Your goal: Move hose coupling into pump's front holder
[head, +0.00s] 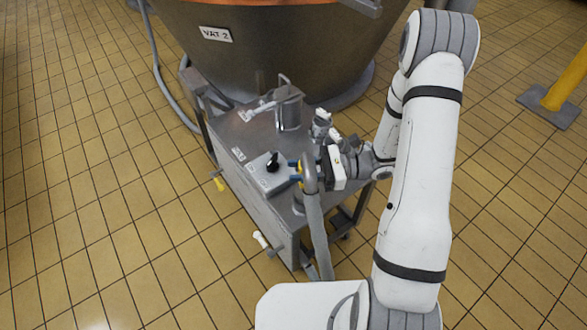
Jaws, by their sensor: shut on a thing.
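My gripper (313,170) reaches in from the right over the pump cart (262,205) and is shut on the hose coupling (309,178). The coupling is a grey metal piece on the end of a thick grey hose (317,235). The hose hangs down from it past the cart's right front corner. Part of the coupling is hidden by the gripper. I cannot make out the front holder clearly; the arm and hose cover much of that corner. I cannot tell whether the coupling touches the cart.
On the cart are a control box with a black knob (272,164), a steel cylinder (289,108) and a pipe fitting (321,124). Vat 2 (280,50) stands close behind. A yellow post (566,82) is at the right. The tiled floor at the left is mostly clear.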

